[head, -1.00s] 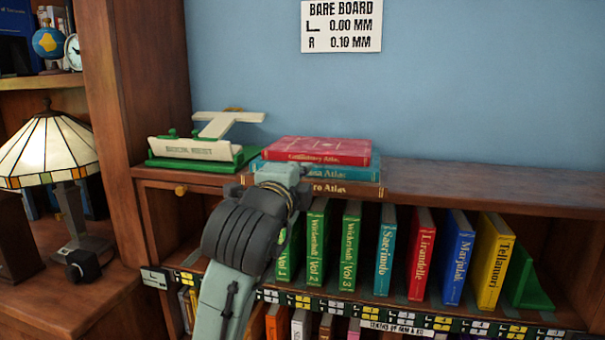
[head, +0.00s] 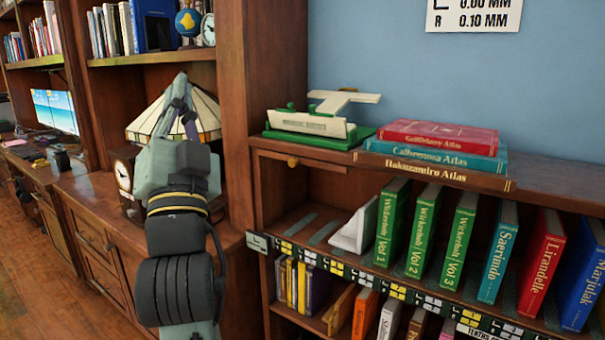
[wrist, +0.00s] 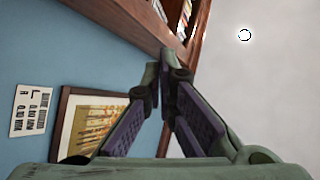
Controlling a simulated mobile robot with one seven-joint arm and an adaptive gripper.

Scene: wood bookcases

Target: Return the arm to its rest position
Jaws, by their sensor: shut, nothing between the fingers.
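My gripper (wrist: 160,88) shows in the wrist view with its fingers together and nothing between them. The wrist view looks past it to the blue wall, a framed picture (wrist: 95,125), the underside of wood shelving and a pale ceiling. In the head view my arm rises at the left centre, in front of the stained-glass lamp (head: 205,112) and left of the bookcase. The arm is apart from the books.
Three atlases, red (head: 440,131), teal (head: 432,149) and brown (head: 430,172), lie stacked on the bookcase top beside a green and cream device (head: 315,125). Green volumes (head: 392,222) stand below, beside a white bookend (head: 352,230). A desk clock (head: 124,176) stands behind my arm.

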